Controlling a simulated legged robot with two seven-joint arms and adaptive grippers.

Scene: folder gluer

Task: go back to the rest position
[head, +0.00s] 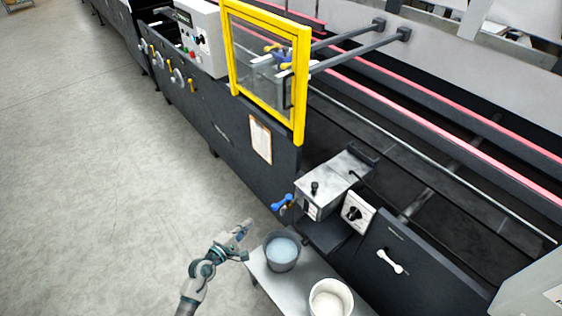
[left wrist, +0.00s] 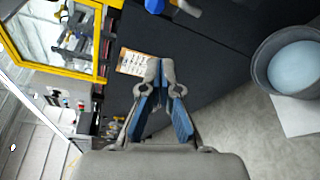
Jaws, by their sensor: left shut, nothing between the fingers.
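My left gripper (head: 246,228) is in the lower middle of the head view, over the floor and to the left of a grey bucket. In the left wrist view its fingers (left wrist: 160,66) are shut with nothing between them. My right gripper is not in view.
A dark bucket of bluish liquid (head: 297,262) and a white bucket (head: 345,288) stand on a small grey table (head: 262,272). The machine (head: 235,130) has a yellow-framed guard (head: 304,90), a metal glue box (head: 335,178) and a blue-handled valve (head: 282,202). The floor at left is clear.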

